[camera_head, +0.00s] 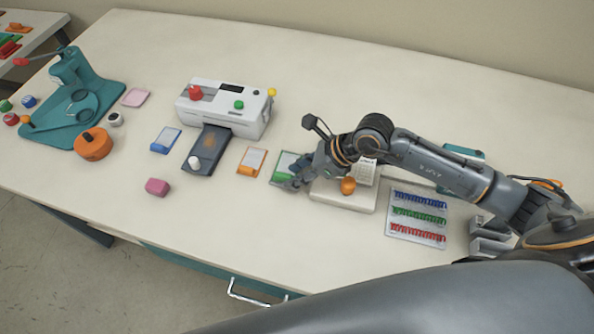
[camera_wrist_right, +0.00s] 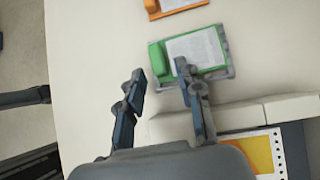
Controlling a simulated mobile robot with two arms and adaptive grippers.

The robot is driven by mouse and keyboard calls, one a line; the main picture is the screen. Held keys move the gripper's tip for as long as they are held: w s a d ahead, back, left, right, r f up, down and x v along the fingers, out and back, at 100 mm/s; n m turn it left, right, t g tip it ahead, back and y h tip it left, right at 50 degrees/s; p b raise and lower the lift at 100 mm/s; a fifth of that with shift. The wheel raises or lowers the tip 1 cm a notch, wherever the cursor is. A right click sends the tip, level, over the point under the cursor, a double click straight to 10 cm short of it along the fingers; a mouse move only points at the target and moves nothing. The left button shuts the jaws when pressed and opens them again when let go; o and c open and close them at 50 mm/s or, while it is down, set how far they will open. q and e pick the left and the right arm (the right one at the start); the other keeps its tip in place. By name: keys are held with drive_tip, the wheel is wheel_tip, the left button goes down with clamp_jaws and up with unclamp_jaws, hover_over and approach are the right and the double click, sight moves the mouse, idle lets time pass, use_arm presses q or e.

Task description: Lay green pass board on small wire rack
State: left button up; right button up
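My left gripper is out of view.
An orange board (camera_head: 252,160) and a blue board (camera_head: 165,140) flank the laminator's dark tray (camera_head: 207,150). A white device with an orange knob (camera_head: 348,186) sits beside my gripper. A rack of coloured combs (camera_head: 418,217) and grey metal pieces (camera_head: 490,238) are further right.

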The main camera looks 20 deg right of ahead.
drive_tip(key=b+v, duration=0.3)
drive_tip(key=v, duration=0.9)
idle(0.4)
